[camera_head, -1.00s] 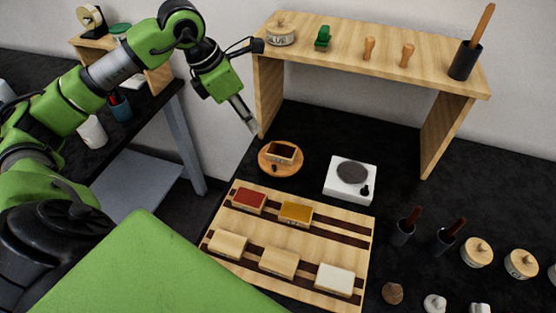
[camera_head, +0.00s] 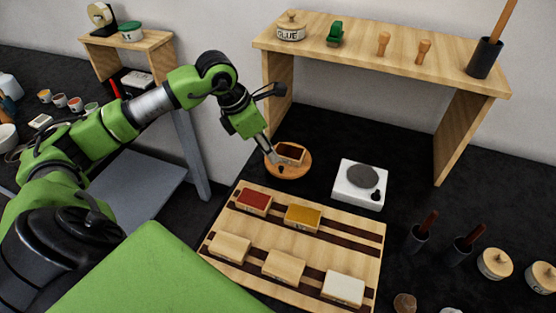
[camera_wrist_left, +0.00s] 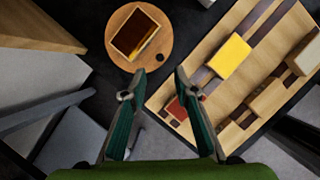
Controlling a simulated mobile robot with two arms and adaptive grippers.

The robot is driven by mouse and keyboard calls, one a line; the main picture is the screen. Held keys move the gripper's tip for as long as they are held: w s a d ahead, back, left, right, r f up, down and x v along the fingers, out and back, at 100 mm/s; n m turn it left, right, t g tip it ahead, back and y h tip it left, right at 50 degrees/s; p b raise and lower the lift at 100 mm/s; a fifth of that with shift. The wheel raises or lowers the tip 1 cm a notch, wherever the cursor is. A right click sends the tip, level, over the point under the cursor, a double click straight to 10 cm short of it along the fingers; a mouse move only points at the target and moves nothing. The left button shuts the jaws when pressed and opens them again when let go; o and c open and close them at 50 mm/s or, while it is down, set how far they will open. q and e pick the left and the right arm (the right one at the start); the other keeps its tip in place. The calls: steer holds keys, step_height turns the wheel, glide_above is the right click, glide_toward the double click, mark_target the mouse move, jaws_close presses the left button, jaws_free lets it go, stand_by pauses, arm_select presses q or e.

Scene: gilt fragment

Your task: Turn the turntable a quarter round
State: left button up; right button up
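The turntable (camera_head: 291,174) is a round wooden disc on the black bench, also seen in the left wrist view (camera_wrist_left: 117,22). A wooden block with a dark brown top (camera_head: 290,152) lies on it; in the left wrist view this block (camera_wrist_left: 135,34) shows an amber patch. A small dark knob (camera_wrist_left: 163,57) sits near the disc's rim, on the side facing my gripper. My left gripper (camera_head: 270,156) is at the disc's left edge in the head view. In the left wrist view its fingers (camera_wrist_left: 160,74) are apart with nothing between them. I cannot tell whether they touch the disc. My right gripper is not in view.
A wooden rack (camera_head: 332,222) with several blocks lies just in front of the turntable. A white hotplate (camera_head: 346,190) stands to its right. A wooden shelf (camera_head: 350,48) rises behind. Bare black bench lies between turntable and hotplate.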

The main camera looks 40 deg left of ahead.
mark_target(281, 167)
arm_select(q)
steer(key=p+x, duration=0.1)
steer(key=x, duration=0.6)
steer(key=shift+f, duration=0.1)
jaws_close()
